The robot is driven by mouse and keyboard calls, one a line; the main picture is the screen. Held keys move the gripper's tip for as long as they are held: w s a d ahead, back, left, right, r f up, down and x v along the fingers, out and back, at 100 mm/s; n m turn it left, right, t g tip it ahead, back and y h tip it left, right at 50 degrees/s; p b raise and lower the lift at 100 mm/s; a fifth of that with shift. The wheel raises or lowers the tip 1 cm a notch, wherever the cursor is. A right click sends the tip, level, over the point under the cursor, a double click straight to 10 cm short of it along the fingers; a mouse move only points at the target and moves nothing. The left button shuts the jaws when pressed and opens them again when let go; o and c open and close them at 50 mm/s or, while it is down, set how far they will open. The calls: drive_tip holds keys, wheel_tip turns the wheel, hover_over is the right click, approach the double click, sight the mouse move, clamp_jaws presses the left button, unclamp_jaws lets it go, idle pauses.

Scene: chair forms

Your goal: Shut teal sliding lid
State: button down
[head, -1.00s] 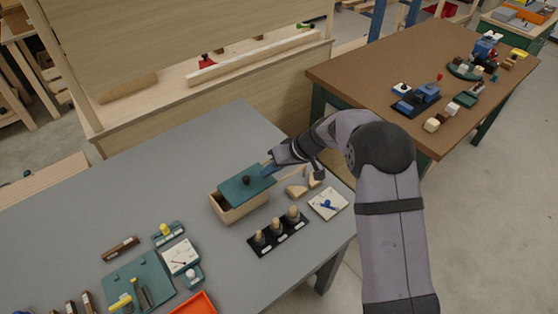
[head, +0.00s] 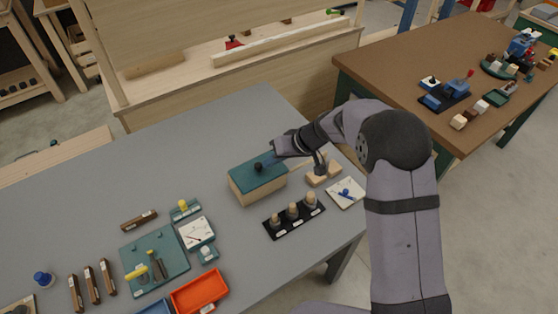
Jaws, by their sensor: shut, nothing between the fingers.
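The wooden box (head: 262,191) stands on the grey table. Its teal sliding lid (head: 246,178) lies over the top, and no opening shows at the box's left end. A dark round knob (head: 258,167) stands on the lid. My gripper (head: 275,152) is shut and empty at the lid's far right end. It is close against that end, but I cannot tell whether it touches. The arm comes in from the right, and the gripper hides part of the lid's far right edge.
A black strip with several wooden pegs (head: 293,214) stands in front of the box. Wooden blocks (head: 317,180) and a white tile (head: 345,193) lie to its right. An orange tray (head: 200,290) is at the front. The grey table (head: 180,150) is clear behind and left of the box.

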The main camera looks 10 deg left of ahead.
drive_tip(key=shift+s+a, duration=0.5)
drive_tip(key=shift+s, duration=0.05)
drive_tip(key=shift+f, duration=0.1)
drive_tip(key=w+d+b, duration=0.2)
drive_tip(key=d, duration=0.1)
drive_tip(key=shift+d, duration=0.25)
drive_tip(key=b+v, duration=0.2)
drive_tip(key=v, duration=0.8)
drive_tip(key=shift+w+d+b, duration=0.15)
drive_tip(key=shift+b, duration=0.15)
